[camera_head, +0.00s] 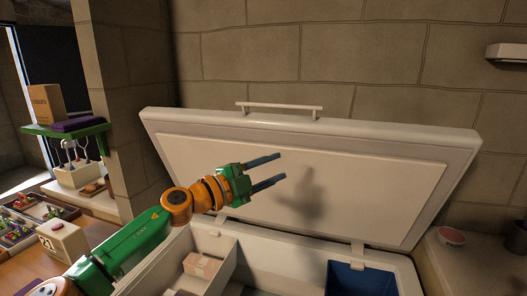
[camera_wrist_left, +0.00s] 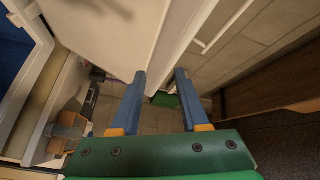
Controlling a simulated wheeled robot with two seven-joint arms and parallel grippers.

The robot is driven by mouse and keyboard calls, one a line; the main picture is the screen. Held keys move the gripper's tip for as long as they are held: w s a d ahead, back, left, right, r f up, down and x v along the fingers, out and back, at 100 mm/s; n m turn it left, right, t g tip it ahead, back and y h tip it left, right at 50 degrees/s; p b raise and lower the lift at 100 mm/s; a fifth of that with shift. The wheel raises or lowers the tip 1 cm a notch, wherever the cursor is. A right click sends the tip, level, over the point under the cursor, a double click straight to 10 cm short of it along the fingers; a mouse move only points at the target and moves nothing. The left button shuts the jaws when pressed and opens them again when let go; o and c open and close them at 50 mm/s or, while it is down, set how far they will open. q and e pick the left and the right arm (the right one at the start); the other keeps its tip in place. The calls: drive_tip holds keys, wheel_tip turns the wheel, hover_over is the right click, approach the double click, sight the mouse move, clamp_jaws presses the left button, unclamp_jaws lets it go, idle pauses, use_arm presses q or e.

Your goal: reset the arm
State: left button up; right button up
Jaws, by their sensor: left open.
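My left arm, green and orange, reaches in from the lower left. Its left gripper (camera_head: 282,167) is open and empty, its two blue fingers pointing right in front of the raised white freezer lid (camera_head: 390,185). The gripper casts a shadow on the lid's inner face. In the left wrist view the same two blue fingers (camera_wrist_left: 160,80) stand apart with nothing between them, and part of the white lid (camera_wrist_left: 110,35) shows beside them. My right gripper shows in neither view.
The open chest freezer (camera_head: 295,245) below holds a blue bin (camera_head: 360,279) and a pale box (camera_head: 203,265). A bowl (camera_head: 451,236) sits on the ledge at right. At left stand a green shelf (camera_head: 65,129) with a cardboard box (camera_head: 47,104) and a block calendar (camera_head: 62,240).

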use_arm(q)
wheel_tip(320, 180, down, 7)
drive_tip(key=s+d+n+t, duration=0.2)
drive_tip(key=d+n+t, duration=0.1)
drive_tip(key=n, duration=0.2)
drive_tip(key=s+a+f+n+y, duration=0.3)
drive_tip(key=a+f+n+y, duration=0.15)
drive_tip(key=f+n, duration=0.35)
drive_tip(key=s+a+f+n+y, duration=0.4)
drive_tip(key=f+n+y, duration=0.15)
drive_tip(key=f, duration=0.45)
drive_tip(key=s+a+f+n+g+y, duration=0.1)
drive_tip(key=s+a+f+g, duration=0.35)
drive_tip(key=s, duration=0.45)
drive_tip(key=s+a+f+n+g+y, duration=0.1)
drive_tip(key=s+a+f+g+y, duration=0.25)
drive_tip(key=s, duration=0.65)
drive_tip(key=s+a+f+n+g, duration=0.25)
drive_tip(key=s+a+f, duration=0.3)
drive_tip(key=s, duration=0.35)
wheel_tip(320, 180, down, 17)
drive_tip(key=s+m+g, duration=0.1)
drive_tip(key=g, duration=0.1)
drive_tip(key=s+a+f, duration=0.1)
drive_tip(key=s+f, duration=0.9)
drive_tip(key=s, duration=0.2)
drive_tip(key=shift+s+a+f+g, duration=0.35)
drive_tip(key=shift+f+g, duration=0.05)
drive_tip(key=shift+g, duration=0.05)
